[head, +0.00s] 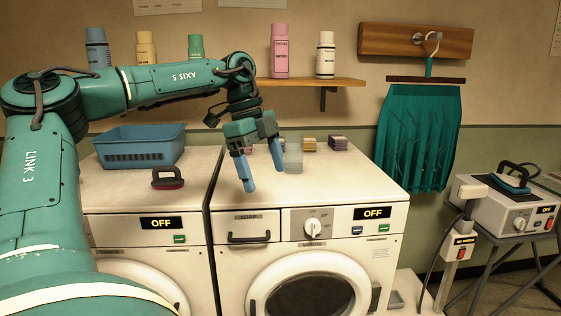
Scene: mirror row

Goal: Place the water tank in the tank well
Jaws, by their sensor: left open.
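My left gripper (262,170) is open, its two blue fingers pointing down above the top of the right washing machine (340,190). A small pale, see-through box (293,158), which looks like the water tank, stands on that machine just right of and behind the fingers. I cannot tell whether the right finger touches the box. A white ironing station (480,207) with a dial stands at the far right, with a teal iron (512,180) on top. I cannot make out the tank well. My right gripper is out of view.
Stacked sponges or cloths (338,143) lie behind the box. A shelf (320,82) with bottles and a hanging teal garment (418,135) are behind. The right machine's front top is clear.

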